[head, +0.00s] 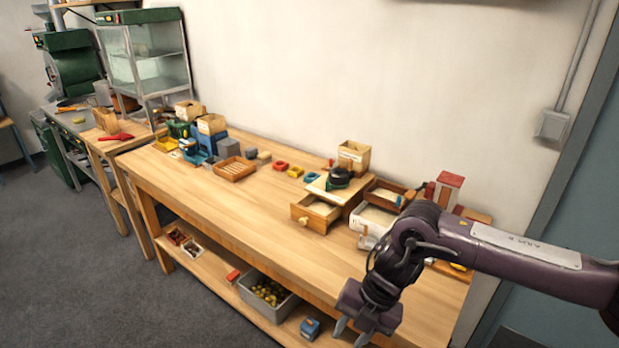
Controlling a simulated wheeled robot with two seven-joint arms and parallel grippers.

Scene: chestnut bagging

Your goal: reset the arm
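My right arm (500,250) comes in from the right edge, and its gripper (351,333) points down in front of the workbench's (235,215) front edge, near the lower right. The two fingertips look slightly apart, with nothing visible between them. The arm covers the bench's right end and part of the things there. My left gripper does not show.
A grey bin (247,290) of chestnuts and a blue box (310,328) sit on the lower shelf. On top are an open wooden drawer (313,214), a slatted tray (234,168) and small coloured items. The bench's middle is clear.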

